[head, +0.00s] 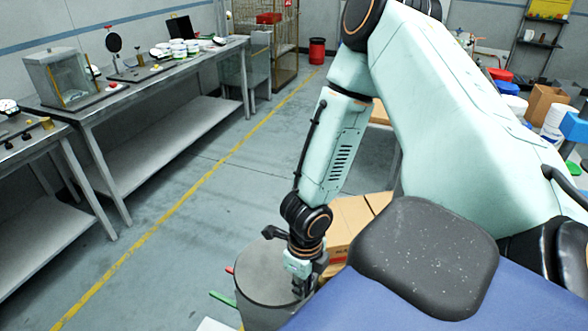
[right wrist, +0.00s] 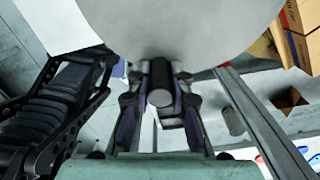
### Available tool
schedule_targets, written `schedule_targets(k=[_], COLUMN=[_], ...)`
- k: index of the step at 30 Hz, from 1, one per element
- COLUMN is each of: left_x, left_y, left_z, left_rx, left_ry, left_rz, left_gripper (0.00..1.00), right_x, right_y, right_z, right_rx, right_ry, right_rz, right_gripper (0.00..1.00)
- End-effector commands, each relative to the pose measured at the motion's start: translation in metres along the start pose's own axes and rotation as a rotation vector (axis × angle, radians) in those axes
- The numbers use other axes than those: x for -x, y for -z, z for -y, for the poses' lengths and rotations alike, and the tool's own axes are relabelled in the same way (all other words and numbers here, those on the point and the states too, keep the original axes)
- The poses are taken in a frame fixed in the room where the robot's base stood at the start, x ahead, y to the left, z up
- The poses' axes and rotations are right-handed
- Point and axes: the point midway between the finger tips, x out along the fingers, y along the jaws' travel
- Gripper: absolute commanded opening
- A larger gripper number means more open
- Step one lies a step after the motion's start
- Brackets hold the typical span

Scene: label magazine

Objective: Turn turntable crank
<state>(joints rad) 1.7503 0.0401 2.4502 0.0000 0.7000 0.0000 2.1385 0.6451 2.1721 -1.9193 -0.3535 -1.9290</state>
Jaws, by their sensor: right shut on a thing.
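The round grey turntable (head: 262,268) stands low at the lower middle of the head view, partly covered by my right arm. In the right wrist view its pale disc (right wrist: 180,25) fills the top. My right gripper (head: 301,285) points down at the turntable's right side. In the right wrist view, its two fingers (right wrist: 160,105) are closed around a dark cylindrical crank handle (right wrist: 160,82) next to the disc. The rest of the crank is hidden. My left gripper is in neither view.
Cardboard boxes (head: 345,222) stand close behind and right of the turntable. A green piece (head: 222,299) lies left of it. Workbenches (head: 135,92) line the left wall. A red bin (head: 317,50) stands at the back. The floor (head: 190,165) between is clear.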

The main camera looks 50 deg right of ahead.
Motion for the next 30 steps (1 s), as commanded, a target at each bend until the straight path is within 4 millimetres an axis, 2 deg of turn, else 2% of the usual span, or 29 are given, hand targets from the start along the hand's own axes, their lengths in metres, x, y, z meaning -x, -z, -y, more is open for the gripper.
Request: schedule_targets(k=[6,15,30], left_x=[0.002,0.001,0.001], left_y=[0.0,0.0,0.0], left_z=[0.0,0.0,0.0], left_rx=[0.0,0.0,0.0], left_ry=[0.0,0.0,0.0], left_rz=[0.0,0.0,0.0], left_gripper=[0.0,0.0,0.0], right_x=[0.001,0.001,0.001], right_y=[-0.002,-0.004,-0.008], right_z=[0.02,0.039,0.053], right_rx=[0.168,0.384,0.564], right_ry=[0.006,0.006,0.004], right_rz=[0.01,0.01,0.01], right_gripper=[0.0,0.0,0.0])
